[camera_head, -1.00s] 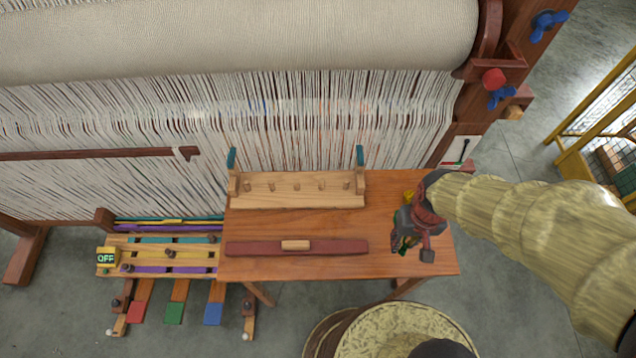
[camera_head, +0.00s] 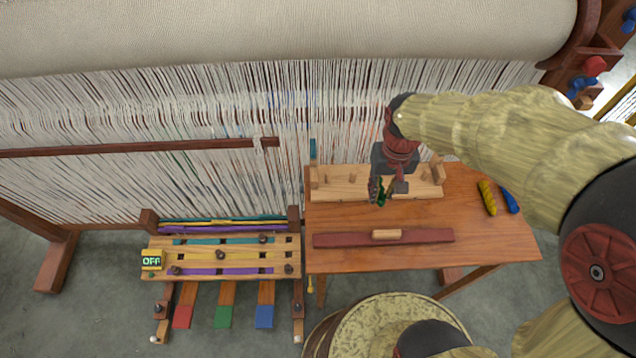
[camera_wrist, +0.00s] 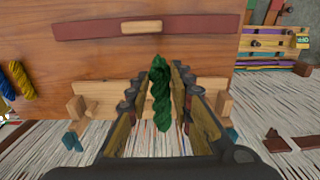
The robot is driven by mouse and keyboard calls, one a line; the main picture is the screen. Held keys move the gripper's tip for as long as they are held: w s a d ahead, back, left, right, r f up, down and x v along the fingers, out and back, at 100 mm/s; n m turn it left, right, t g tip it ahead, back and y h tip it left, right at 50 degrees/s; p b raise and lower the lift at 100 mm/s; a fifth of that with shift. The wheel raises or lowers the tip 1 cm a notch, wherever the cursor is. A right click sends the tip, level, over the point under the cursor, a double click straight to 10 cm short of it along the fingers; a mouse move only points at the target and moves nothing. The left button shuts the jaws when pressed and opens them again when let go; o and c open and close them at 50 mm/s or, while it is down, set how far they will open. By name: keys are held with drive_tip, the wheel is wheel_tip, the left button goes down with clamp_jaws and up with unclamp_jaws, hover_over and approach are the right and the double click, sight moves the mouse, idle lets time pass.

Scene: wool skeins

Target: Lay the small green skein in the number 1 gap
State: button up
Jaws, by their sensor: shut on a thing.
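The small green skein (camera_wrist: 160,95) is a twisted dark green hank, held upright in the wrist view between the fingers of my gripper (camera_wrist: 157,80). My gripper hides part of the rack. No gap numbers can be read. The skein looks above the rack, but its height is unclear.
A yellow skein (camera_head: 487,198) and a blue skein (camera_head: 510,201) lie at the table's right. A dark red bar with a light wooden block (camera_head: 386,234) lies along the front of the table (camera_head: 470,250). Loom threads hang close behind the rack.

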drive_tip(key=shift+w+a+f, duration=0.1)
drive_tip(key=shift+a+f, duration=0.15)
drive_tip(key=shift+a, duration=0.05)
drive_tip(key=w+a+f+b, duration=0.1)
drive_tip(key=w+a+f, duration=0.1)
drive_tip(key=w+f, duration=0.1)
drive_tip(key=w+a+f, duration=0.2)
drive_tip(key=w+a, duration=0.1)
drive_tip(key=w+a+f+b, duration=0.1)
drive_tip(key=w+a+f, duration=0.1)
drive_tip(key=w+f, duration=0.1)
drive_tip(key=shift+w+a+f+b, duration=0.2)
drive_tip(key=shift+w+f+b, duration=0.15)
drive_tip(key=shift+w, duration=0.05)
drive_tip(key=shift+w+a+f, duration=0.1)
drive_tip(key=shift+w+f, duration=0.05)
drive_tip(key=shift+f, duration=0.1)
drive_tip(key=shift+w+a+f+b, duration=0.15)
drive_tip(key=shift+f+b, duration=0.25)
drive_tip(key=shift+f, duration=1.3)
drive_tip(key=shift+f, duration=0.2)
drive_tip(key=o, duration=0.8)
drive_tip(key=shift+o, duration=0.6)
